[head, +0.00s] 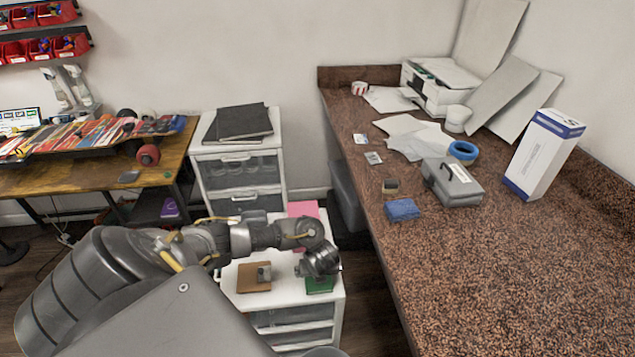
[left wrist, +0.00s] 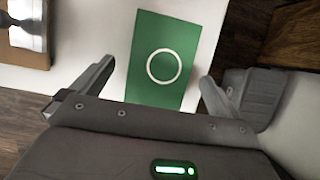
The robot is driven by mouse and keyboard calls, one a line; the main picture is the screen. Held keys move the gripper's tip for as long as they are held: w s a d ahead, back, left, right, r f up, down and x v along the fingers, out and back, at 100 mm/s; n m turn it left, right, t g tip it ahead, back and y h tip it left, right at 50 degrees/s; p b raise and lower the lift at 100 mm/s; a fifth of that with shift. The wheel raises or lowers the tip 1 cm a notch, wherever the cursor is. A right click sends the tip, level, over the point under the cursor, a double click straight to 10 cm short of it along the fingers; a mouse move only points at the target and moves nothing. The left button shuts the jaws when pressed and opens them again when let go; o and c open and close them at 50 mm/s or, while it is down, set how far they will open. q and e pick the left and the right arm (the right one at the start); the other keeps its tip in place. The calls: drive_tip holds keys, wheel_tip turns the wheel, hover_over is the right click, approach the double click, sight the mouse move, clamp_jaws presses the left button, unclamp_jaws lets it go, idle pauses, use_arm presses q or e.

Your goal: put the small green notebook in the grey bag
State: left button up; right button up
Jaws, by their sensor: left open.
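The small green notebook (head: 320,287) lies on the white drawer unit's top, at its front right. In the left wrist view the green notebook (left wrist: 178,42) shows a white ring on its cover. My left gripper (head: 319,270) is over it and partly hides it in the head view. In the left wrist view my left gripper (left wrist: 157,86) is open, its fingers on either side of the notebook's near part and nothing held. I cannot make out a grey bag in either view. My right gripper is not in view.
A brown flat item (head: 245,285) with a metal piece on it lies left of the notebook. A pink item (head: 304,209) lies behind. The speckled counter (head: 480,290) on the right holds a grey case (head: 455,184) and white box (head: 542,155); its front is clear.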

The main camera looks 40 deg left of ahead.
use_arm(q)
drive_tip(key=x, duration=0.2)
drive_tip(key=shift+w+a+f+b, duration=0.1)
drive_tip(key=shift+f+b, duration=0.2)
drive_tip(key=shift+b, duration=0.05)
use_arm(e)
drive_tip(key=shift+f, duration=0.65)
use_arm(q)
drive_tip(key=c, duration=1.2)
drive_tip(key=shift+o, duration=0.2)
drive_tip(key=shift+r, duration=0.1)
drive_tip(key=shift+r+p, duration=0.35)
drive_tip(key=shift+r, duration=0.2)
wheel_tip(320, 180, up, 3)
drive_tip(key=shift+f+p, duration=0.2)
drive_tip(key=shift+p, duration=0.5)
drive_tip(key=s+d+r+p, duration=0.7)
drive_tip(key=s+r+p, duration=0.2)
drive_tip(key=s+p, duration=0.2)
drive_tip(key=shift+s+d, duration=0.25)
drive_tip(key=shift+s, duration=0.2)
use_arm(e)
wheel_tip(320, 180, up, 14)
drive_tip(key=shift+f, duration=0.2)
